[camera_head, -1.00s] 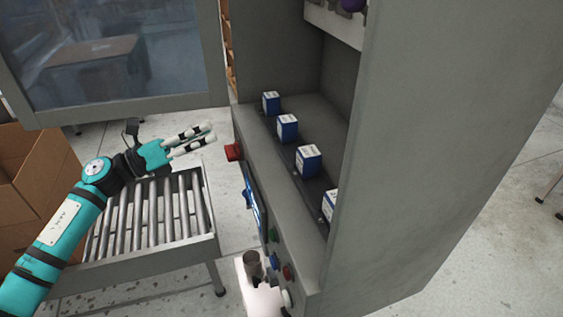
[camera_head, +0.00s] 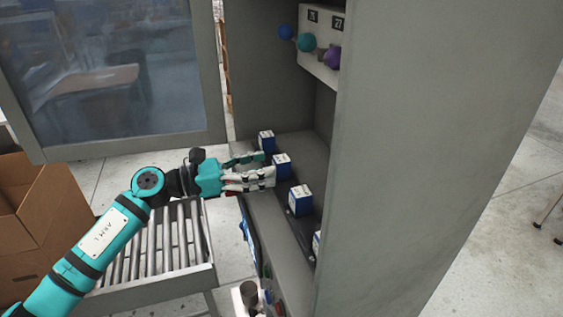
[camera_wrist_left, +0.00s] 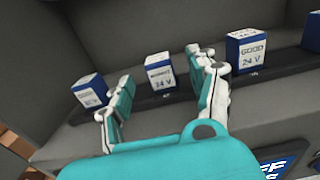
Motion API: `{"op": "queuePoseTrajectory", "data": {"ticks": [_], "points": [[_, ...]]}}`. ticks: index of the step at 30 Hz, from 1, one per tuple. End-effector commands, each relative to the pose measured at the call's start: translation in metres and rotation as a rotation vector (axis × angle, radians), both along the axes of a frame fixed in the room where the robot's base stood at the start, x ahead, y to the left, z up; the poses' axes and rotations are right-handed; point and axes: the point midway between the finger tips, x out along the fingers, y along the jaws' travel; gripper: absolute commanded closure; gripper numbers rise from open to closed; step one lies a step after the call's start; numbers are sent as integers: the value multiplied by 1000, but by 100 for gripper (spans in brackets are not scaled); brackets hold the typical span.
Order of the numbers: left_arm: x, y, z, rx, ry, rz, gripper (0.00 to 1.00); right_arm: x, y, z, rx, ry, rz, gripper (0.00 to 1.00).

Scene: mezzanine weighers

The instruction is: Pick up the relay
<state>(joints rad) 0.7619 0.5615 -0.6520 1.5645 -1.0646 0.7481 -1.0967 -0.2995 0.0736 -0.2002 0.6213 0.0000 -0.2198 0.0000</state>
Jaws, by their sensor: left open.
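Several blue boxes with white labelled tops, which look like relays, stand in a row on a dark strip inside the grey cabinet. My left gripper (camera_head: 269,174) is open and empty, at the cabinet's opening, with its fingers pointing at the second relay from the back (camera_head: 282,166). In the left wrist view this relay (camera_wrist_left: 160,75) stands beyond and between the parted fingers; its label shows "24 V" under a blurred word. The relay to its left (camera_wrist_left: 88,93) reads "GOOD", partly behind a finger. The relay to its right (camera_wrist_left: 247,50) reads "GOOD 24 V".
The cabinet's side wall (camera_head: 430,150) closes off the right. A panel with coloured knobs (camera_head: 319,45) hangs above the shelf. A windowed door (camera_head: 110,70) stands open at left. A roller conveyor (camera_head: 150,250) and cardboard box (camera_head: 50,215) lie below my left arm.

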Motion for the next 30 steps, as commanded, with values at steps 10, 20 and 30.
{"op": "queuePoseTrajectory", "data": {"ticks": [10, 20, 30], "points": [[15, -41, 7, -3, 2, -1, 40, -1, -5, 36, -7, 1, 2, 100], [18, -49, 2, 0, 1, 0, 40, -1, -8, 37, -10, 2, 3, 100], [18, -48, 2, -2, 2, 0, 84, -1, -8, 37, -10, 2, 3, 100]]}}
